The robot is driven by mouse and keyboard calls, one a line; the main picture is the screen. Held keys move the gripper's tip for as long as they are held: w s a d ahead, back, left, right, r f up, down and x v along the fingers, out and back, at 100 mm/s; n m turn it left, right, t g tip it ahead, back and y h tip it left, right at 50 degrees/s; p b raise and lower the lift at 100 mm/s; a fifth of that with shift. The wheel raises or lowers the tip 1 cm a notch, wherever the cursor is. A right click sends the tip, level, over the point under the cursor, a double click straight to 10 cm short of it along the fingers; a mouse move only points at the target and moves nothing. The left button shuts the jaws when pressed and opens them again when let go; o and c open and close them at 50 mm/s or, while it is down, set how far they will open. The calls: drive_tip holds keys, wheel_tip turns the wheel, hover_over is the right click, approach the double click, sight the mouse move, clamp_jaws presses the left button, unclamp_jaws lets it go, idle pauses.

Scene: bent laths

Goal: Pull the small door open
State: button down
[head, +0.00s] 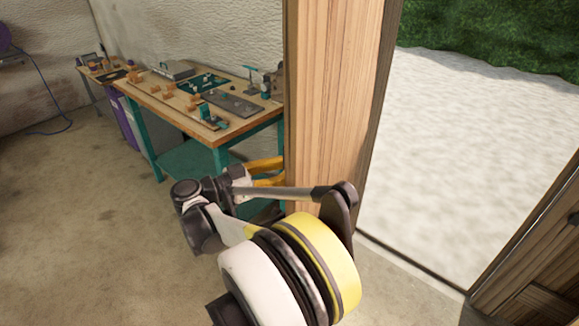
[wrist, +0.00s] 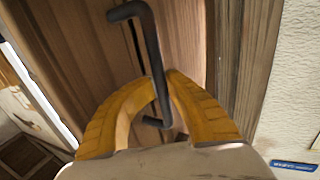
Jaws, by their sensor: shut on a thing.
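A dark bent bar handle (wrist: 148,40) stands out from a brown wooden surface, the door (wrist: 185,40), in the wrist view. My gripper (wrist: 160,82) has its yellow fingers closed around the bar below its upper bend. In the head view my gripper (head: 282,170) reaches the left side of a tall wooden upright (head: 332,100). The handle is hidden there, and I cannot tell whether this upright is the door or its frame. An opening to outdoors shows right of it.
A workbench (head: 240,126) with tools stands left along the rough wall (head: 215,35). Concrete floor (head: 80,200) is clear at left. Pale ground (head: 455,150) lies outside. Another wooden panel (head: 540,260) is at lower right.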

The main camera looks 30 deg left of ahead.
drive_tip(key=c, duration=1.4)
unclamp_jaws()
drive_tip(key=shift+s+a, duration=0.15)
drive_tip(key=shift+s, duration=0.1)
drive_tip(key=shift+w, duration=0.1)
drive_tip(key=v, duration=1.2)
drive_tip(key=shift+f, duration=0.1)
